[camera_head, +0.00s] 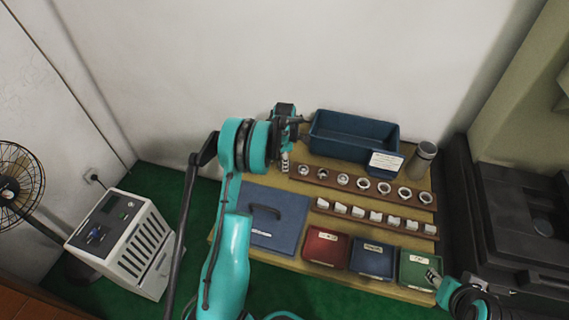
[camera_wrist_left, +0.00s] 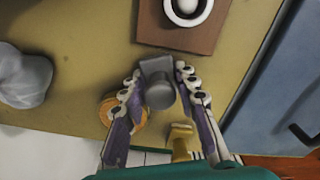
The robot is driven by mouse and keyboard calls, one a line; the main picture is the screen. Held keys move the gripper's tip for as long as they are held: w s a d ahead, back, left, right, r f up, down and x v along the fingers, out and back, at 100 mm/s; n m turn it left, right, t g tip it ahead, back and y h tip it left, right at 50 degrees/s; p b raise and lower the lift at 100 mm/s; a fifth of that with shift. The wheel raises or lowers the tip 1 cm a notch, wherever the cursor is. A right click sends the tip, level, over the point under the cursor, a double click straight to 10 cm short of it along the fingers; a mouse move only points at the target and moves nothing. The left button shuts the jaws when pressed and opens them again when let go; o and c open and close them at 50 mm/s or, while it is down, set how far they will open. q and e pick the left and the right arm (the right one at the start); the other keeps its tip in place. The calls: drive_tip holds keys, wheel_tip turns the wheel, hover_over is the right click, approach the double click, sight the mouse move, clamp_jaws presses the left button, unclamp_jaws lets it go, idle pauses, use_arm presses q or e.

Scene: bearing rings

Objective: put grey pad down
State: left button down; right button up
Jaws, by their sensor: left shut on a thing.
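The grey pad (camera_wrist_left: 158,82) is a small grey block with a rounded end, seen between the fingers of my left gripper (camera_wrist_left: 162,88) in the left wrist view. The gripper is shut on it, over the tan table board (camera_wrist_left: 75,50). I cannot tell whether the pad touches the board. In the head view my left gripper (camera_head: 285,160) is near the left end of the brown ring rack (camera_head: 318,181), and the pad is not clear there. My right gripper (camera_head: 434,277) is at the green tray (camera_head: 415,264); its fingers are too small to judge.
An orange round thing (camera_wrist_left: 108,110) and a yellow piece (camera_wrist_left: 181,138) lie close to the left gripper. A blue bin (camera_head: 350,127) stands at the back. A blue case (camera_head: 285,225), red tray (camera_head: 325,240) and blue tray (camera_head: 372,260) are in front.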

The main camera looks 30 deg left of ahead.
use_arm(q)
drive_tip(key=shift+f, duration=0.25)
drive_tip(key=shift+s+d+f+b, duration=0.1)
drive_tip(key=shift+s+f+b, duration=0.15)
drive_tip(key=shift+b, duration=0.3)
drive_tip(key=c, duration=1.2)
unclamp_jaws()
drive_tip(key=shift+o, duration=0.2)
drive_tip(key=shift+w+f, duration=0.2)
drive_tip(key=shift+f, duration=0.05)
drive_tip(key=shift+r, duration=0.1)
drive_tip(key=shift+r, duration=0.15)
